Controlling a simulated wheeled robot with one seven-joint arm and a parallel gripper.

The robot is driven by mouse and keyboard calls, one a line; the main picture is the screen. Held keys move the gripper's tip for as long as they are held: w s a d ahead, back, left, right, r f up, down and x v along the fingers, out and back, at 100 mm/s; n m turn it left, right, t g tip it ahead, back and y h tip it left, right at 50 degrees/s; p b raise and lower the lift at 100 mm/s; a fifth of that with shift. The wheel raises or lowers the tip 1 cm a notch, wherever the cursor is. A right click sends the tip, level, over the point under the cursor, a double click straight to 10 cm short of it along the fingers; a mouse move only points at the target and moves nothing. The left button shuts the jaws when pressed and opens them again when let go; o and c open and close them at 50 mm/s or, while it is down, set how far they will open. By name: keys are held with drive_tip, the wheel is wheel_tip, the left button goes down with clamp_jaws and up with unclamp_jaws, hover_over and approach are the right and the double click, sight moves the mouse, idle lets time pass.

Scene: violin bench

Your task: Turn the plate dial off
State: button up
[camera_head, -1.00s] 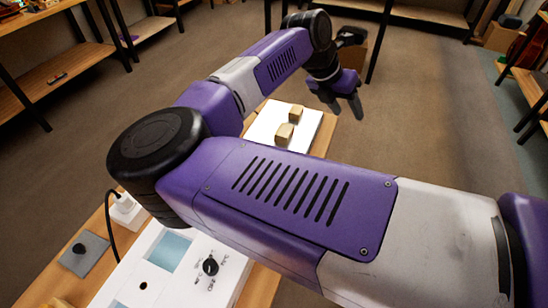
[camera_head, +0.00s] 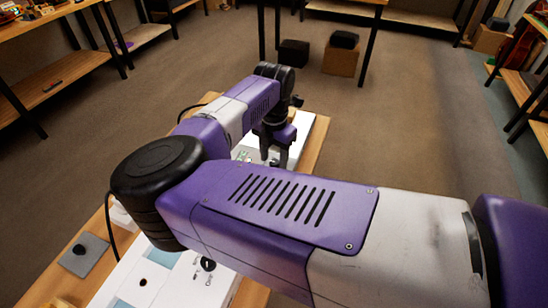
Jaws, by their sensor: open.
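A black dial (camera_head: 208,264) sits on the white panel (camera_head: 190,291) at the near end of the bench, partly hidden by my arm. Its printed markings and pointer setting are not readable now. A second black knob (camera_head: 79,249) sits on a grey square plate (camera_head: 84,261) at the left. I cannot tell for sure which one is the plate dial. My gripper (camera_head: 273,159) is open, pointing down near the white slab (camera_head: 310,140) at the bench's far end, well away from both. Whether its fingers touch anything is unclear.
The wooden bench (camera_head: 258,294) runs under my arm, which covers much of it. A black box (camera_head: 294,53) and a cardboard box (camera_head: 341,61) stand on the floor behind. Shelves line both sides.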

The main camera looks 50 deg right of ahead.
drive_tip(key=shift+f, duration=0.35)
clamp_jaws()
